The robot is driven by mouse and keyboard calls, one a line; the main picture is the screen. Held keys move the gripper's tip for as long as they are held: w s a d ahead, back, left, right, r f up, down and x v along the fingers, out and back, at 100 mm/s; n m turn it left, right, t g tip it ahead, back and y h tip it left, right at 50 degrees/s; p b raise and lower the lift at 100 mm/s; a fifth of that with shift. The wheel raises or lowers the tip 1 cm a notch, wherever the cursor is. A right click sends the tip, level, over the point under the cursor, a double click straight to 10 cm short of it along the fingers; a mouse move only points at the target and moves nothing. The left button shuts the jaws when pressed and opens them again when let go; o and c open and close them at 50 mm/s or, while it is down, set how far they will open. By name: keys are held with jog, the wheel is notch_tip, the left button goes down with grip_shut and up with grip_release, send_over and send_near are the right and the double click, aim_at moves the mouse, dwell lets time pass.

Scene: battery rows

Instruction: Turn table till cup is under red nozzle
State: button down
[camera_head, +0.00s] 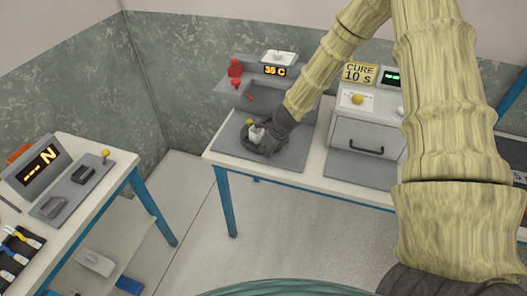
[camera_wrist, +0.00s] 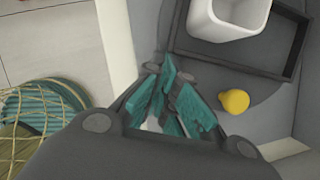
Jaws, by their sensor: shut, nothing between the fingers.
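A white cup (camera_head: 256,134) stands on a round grey turntable (camera_head: 244,143) on the table's grey station plate. In the wrist view the cup (camera_wrist: 228,18) sits inside a dark square frame on the disc (camera_wrist: 215,78). A yellow knob (camera_wrist: 234,102) stands on the disc near the cup; it shows in the head view too (camera_head: 250,122). Red parts (camera_head: 235,68) sit on the grey bracket behind and left of the cup; the exact nozzle outlet is unclear. My gripper (camera_wrist: 172,75) is shut and empty, low at the turntable, left of the knob in the wrist view.
A "38 C" display (camera_head: 275,71) stands behind the turntable. Right of it is a grey cabinet (camera_head: 364,137) with a handle and a "CURE 10 s" sign (camera_head: 359,74). Another table (camera_head: 122,165) with a control panel is at the left. Floor between the tables is clear.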

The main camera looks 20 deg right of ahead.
jog(key=shift+w+a+f+m+h+b, duration=0.1)
jog(key=shift+w+a+m+h+b, duration=0.25)
jog(key=shift+a+m+b, duration=0.3)
jog(key=shift+w+a+m+h+b, duration=0.15)
jog(key=shift+w+a+m+b, duration=0.25)
jog(key=shift+a+m, duration=0.4)
jog(key=shift+w+a+m+h+b, duration=0.35)
jog(key=shift+w+a+m+b, duration=0.35)
jog(key=shift+m, duration=0.25)
jog(key=shift+w+a+m+h+b, duration=0.35)
jog(key=shift+w+a+m+b, duration=0.25)
jog(key=shift+m+b, duration=0.3)
jog(key=shift+w+a+m+h+b, duration=0.25)
jog(key=shift+w+m+b, duration=0.15)
jog(key=shift+w+m, duration=0.25)
jog(key=shift+w+a+m+h+b, duration=0.2)
jog(key=shift+w+m+h+b, duration=0.15)
jog(key=shift+w+m, duration=0.3)
jog(key=shift+w+a+m+h+b, duration=0.25)
jog(key=shift+w+m+b, duration=0.25)
jog(key=shift+m, duration=0.2)
jog(key=shift+w+a+m+g+h+b, duration=0.1)
jog(key=shift+w+m+g+h+b, duration=0.2)
jog(key=shift+w+m, duration=0.45)
jog(key=shift+w+a+m+g+h+b, duration=0.1)
jog(key=shift+w+m+b, duration=0.3)
jog(key=shift+w+m, duration=0.35)
jog(key=shift+s, duration=0.1)
